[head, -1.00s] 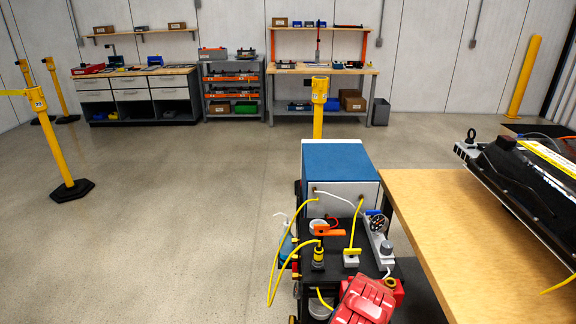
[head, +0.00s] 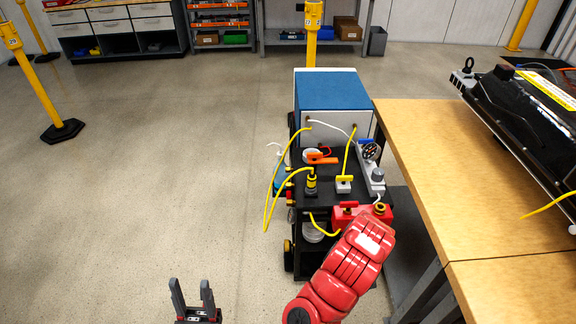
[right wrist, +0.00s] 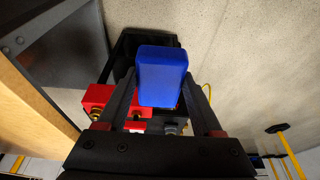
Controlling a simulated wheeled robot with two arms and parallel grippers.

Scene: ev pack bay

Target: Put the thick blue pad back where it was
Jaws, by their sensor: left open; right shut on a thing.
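The thick blue pad (right wrist: 160,75) shows in the right wrist view as a solid blue block. My right gripper (right wrist: 160,90) is shut on it, with a dark finger on each side. A red object with a brass fitting is behind the pad there, and I cannot tell whether they touch. In the head view the pad and right gripper are hidden behind my red right arm, which reaches over the near end of the black cart (head: 330,172). My left gripper (head: 194,292) is open and empty over the floor at the bottom.
The cart carries a blue-topped box (head: 332,92), yellow cables, an orange-handled tool (head: 320,158) and a red object (head: 361,214). A wooden table (head: 430,170) with a black battery pack (head: 525,120) stands right. A yellow post (head: 36,80) stands left on open floor.

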